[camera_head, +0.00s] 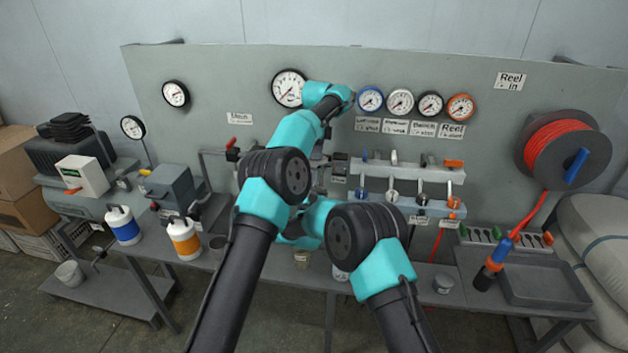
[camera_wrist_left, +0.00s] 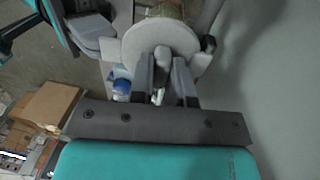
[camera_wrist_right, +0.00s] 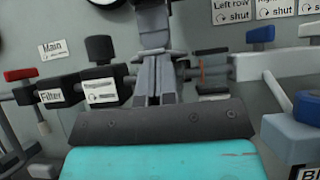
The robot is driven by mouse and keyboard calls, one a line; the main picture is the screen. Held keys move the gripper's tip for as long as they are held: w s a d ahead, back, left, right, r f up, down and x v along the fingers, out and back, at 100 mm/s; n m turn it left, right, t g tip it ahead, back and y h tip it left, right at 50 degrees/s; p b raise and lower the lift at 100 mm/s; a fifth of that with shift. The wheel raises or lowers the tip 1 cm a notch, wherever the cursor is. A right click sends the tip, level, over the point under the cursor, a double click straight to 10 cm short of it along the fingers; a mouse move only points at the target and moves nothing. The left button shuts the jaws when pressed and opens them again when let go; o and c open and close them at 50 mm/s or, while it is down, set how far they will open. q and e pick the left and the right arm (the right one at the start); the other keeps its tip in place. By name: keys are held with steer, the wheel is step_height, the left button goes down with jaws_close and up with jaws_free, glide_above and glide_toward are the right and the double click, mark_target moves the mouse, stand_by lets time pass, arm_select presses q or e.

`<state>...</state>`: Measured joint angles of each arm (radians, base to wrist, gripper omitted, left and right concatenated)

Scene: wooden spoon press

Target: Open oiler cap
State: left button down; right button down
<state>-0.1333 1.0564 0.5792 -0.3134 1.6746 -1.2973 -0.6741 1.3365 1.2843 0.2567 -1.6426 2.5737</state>
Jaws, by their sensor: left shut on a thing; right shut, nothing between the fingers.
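The left wrist view shows a pale grey round disc (camera_wrist_left: 160,40) with a small grey knob at its centre, which I take to be the oiler cap. Amber-brown material (camera_wrist_left: 167,10) shows just beyond it. My left gripper (camera_wrist_left: 163,66) is shut on the knob. My right gripper (camera_wrist_right: 155,62) is shut and empty, below a dark and grey part (camera_wrist_right: 150,25) that I cannot identify. It is right of the regulator (camera_wrist_right: 100,85). In the head view my arms hide the oiler and most of both grippers.
The filter (camera_wrist_right: 52,95) is left of the regulator. A valve row (camera_head: 400,170) stands right of my arms, with gauges (camera_head: 400,102) above. Blue (camera_head: 123,226) and orange (camera_head: 184,239) bottles stand left on the bench. A hose reel (camera_head: 565,150) hangs right.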

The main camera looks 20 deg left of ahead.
steer(key=shift+r, duration=0.15)
steer(key=shift+w+r+g, duration=0.1)
steer(key=shift+r+g, duration=0.2)
steer(key=shift+r, duration=0.45)
arm_select(q)
steer(key=c, duration=1.1)
jaws_free()
steer(key=shift+f, duration=0.1)
